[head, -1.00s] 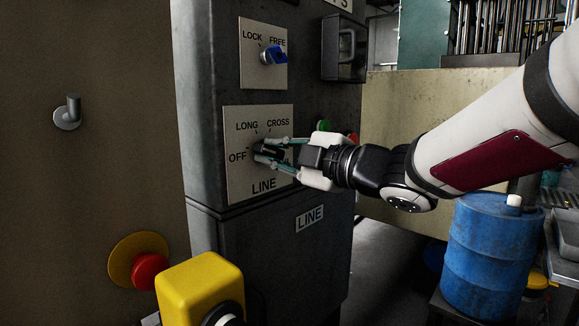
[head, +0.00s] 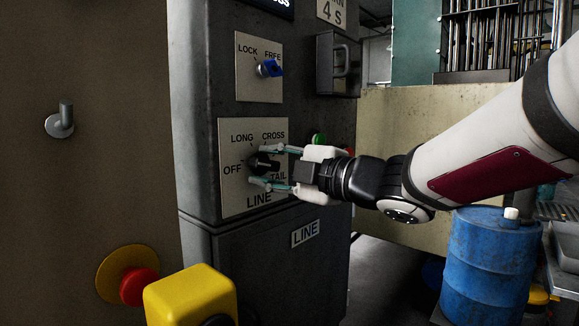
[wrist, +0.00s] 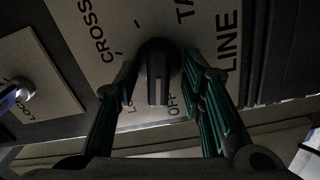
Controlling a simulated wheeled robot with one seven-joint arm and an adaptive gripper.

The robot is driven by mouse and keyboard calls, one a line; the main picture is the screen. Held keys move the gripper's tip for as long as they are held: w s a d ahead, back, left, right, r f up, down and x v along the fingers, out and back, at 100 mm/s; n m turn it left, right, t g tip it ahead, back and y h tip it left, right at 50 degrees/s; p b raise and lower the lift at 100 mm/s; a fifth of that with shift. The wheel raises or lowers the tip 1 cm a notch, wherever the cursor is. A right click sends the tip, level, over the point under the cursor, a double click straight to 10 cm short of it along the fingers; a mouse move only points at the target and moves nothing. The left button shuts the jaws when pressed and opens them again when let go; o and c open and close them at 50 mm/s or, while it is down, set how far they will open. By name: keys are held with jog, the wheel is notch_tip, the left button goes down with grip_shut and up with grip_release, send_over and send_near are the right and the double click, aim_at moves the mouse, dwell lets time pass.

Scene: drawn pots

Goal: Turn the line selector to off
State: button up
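The line selector (head: 262,163) is a black knob on a pale plate (head: 228,200) marked LONG, CROSS, OFF, TAIL and LINE. In the wrist view the knob (wrist: 157,75) has a ridge pointing down, towards the side with LONG and OFF and close to OFF; its exact setting is hard to tell. My gripper (head: 267,165) has one finger above the knob and one below it. In the wrist view my gripper (wrist: 158,82) is open, its fingers on either side of the knob with small gaps. The fingers partly hide the lettering.
Above is a LOCK/FREE plate with a blue switch (head: 268,68). A green button (head: 319,138) sits right of the selector plate. At lower left are a red button (head: 138,287) and a yellow box (head: 190,297). A blue barrel (head: 490,262) stands at right.

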jog(key=v, duration=1.2)
